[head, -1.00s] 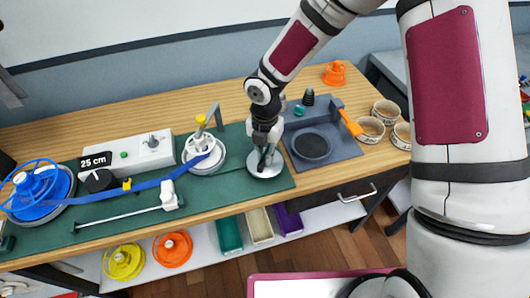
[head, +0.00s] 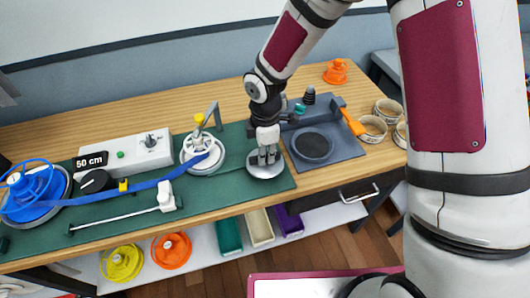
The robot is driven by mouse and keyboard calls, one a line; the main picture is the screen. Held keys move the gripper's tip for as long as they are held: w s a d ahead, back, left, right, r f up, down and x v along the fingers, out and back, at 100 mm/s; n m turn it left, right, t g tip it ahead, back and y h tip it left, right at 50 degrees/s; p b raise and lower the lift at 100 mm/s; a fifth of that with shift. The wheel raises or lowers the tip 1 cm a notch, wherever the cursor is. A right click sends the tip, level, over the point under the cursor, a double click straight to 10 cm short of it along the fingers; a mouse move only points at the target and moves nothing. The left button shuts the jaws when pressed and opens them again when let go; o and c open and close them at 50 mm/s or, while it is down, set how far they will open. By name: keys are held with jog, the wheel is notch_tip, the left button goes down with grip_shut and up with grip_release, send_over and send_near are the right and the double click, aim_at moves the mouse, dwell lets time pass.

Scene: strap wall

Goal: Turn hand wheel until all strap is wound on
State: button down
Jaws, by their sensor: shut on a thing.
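The hand wheel (head: 266,172) is a pale grey disc at the right end of the green mat. My gripper (head: 267,160) points down over it, shut on its handle, which the fingers mostly hide. A blue strap (head: 110,192) runs from the blue supply reel (head: 33,194) at the far left, past a black roller and a white post, to the winding spool (head: 202,155). Some blue strap shows on that spool. The length display (head: 91,161) on the white box reads 50 cm.
A grey tray with a dark round pad (head: 312,146) stands right of the wheel. An orange spool (head: 336,72) and several patterned bowls (head: 373,129) stand further right. Yellow (head: 122,262) and orange reels and bins lie on the shelf below.

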jog(key=m, duration=0.4)
jog(key=shift+m, duration=0.3)
jog(key=m, duration=0.3)
jog(key=shift+m, duration=0.4)
jog(key=m, duration=0.4)
jog(key=m+p, duration=0.1)
jog(key=m, duration=0.3)
jog(key=m+p, duration=0.1)
jog(key=m, duration=0.3)
jog(key=shift+m, duration=0.3)
jog(key=m+p, duration=0.1)
jog(key=m, duration=0.2)
jog(key=shift+m, duration=0.3)
jog(key=m+p, duration=0.1)
jog(key=m, duration=0.3)
jog(key=shift+m+p, duration=0.35)
jog(key=shift+m, duration=1.75)
